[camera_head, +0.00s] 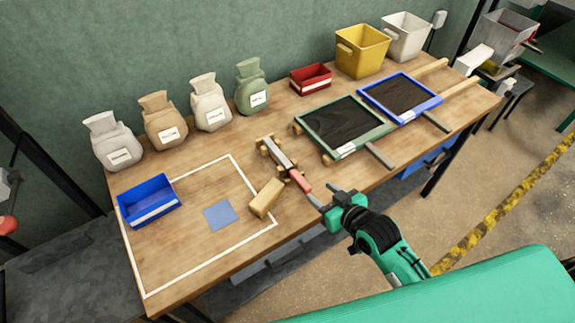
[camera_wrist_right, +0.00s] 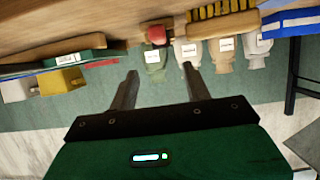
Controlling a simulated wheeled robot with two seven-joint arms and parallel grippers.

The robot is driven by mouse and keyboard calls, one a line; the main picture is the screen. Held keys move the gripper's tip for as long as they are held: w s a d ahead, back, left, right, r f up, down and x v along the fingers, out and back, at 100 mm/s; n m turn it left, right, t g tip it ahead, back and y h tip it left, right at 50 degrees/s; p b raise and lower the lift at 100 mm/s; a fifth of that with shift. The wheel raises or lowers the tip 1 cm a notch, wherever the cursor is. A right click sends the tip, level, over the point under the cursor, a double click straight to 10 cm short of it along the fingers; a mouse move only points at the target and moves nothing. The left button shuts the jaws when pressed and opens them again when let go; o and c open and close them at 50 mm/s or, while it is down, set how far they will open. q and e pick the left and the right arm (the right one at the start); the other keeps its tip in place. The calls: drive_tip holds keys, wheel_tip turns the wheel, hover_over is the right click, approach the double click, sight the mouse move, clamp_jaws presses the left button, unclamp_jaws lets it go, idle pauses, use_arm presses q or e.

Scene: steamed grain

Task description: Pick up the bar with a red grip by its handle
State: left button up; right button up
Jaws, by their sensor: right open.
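The bar (camera_head: 275,153) lies on small wooden rests near the front middle of the table. Its red grip (camera_head: 300,181) points toward the table's front edge. In the right wrist view the red grip's end (camera_wrist_right: 156,36) shows between and beyond my fingers. My right gripper (camera_head: 324,196) is open and empty, just off the grip's front end, with its fingers on either side of the grip's line. The right wrist view also shows its two spread fingers (camera_wrist_right: 158,72). My left gripper is not in view.
A wooden brush (camera_head: 266,198) lies close to the left of the grip. A blue bin (camera_head: 150,199) and blue square (camera_head: 220,215) are farther left. Green-framed (camera_head: 344,127) and blue-framed (camera_head: 400,97) screens lie right. Several sacks, a red box (camera_head: 310,80) and a yellow bin (camera_head: 362,52) stand behind.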

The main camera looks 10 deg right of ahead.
sight(299, 178)
drive_tip(key=p+x, duration=0.1)
drive_tip(key=x, duration=0.6)
drive_tip(key=shift+w+a+f, duration=0.1)
drive_tip(key=shift+w+f, duration=0.05)
drive_tip(key=shift+w+a+f, duration=0.15)
drive_tip(key=shift+w, duration=0.2)
drive_tip(key=shift+f+p+x, duration=0.15)
drive_tip(key=shift+p+x, duration=0.2)
drive_tip(key=shift+x, duration=0.75)
drive_tip(key=shift+f+p+x, duration=0.15)
drive_tip(key=shift+p+x, duration=0.15)
drive_tip(key=shift+x, duration=0.85)
drive_tip(key=shift+s, duration=0.15)
drive_tip(key=shift+c, duration=0.2)
drive_tip(key=shift+r, duration=0.1)
clamp_jaws()
